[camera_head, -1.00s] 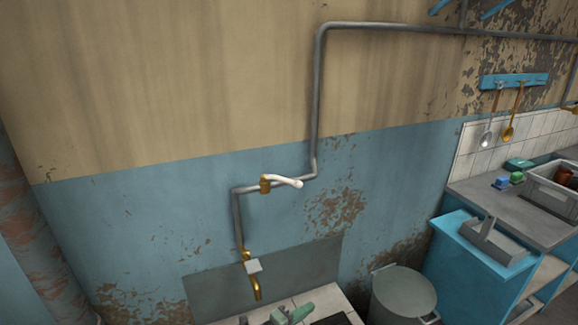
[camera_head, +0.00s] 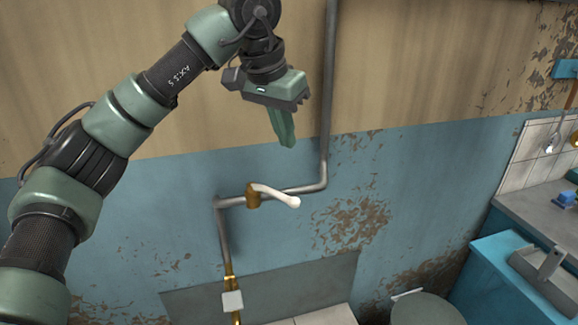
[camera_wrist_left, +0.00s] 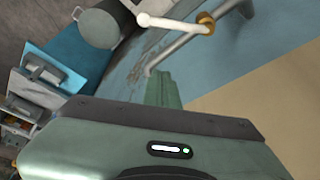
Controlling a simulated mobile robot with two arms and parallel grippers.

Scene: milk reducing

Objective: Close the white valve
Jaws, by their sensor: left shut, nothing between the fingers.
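The white valve is a white lever handle (camera_head: 275,194) on a brass body (camera_head: 253,196), set in a grey pipe on the wall. The lever points right and slightly down, roughly along the pipe. It also shows in the left wrist view (camera_wrist_left: 168,23), at the top. My left gripper (camera_head: 287,143) is above the lever in the head view, fingers pointing down, shut and empty. It is apart from the lever. In the left wrist view the shut green fingers (camera_wrist_left: 163,76) point toward the pipe. My right gripper is not in view.
The grey pipe (camera_head: 328,90) rises vertically just right of my gripper. Below the valve, the pipe drops to a brass tap with a white square handle (camera_head: 232,301). A grey round bin (camera_head: 425,310) and a blue cabinet (camera_head: 505,265) stand at lower right.

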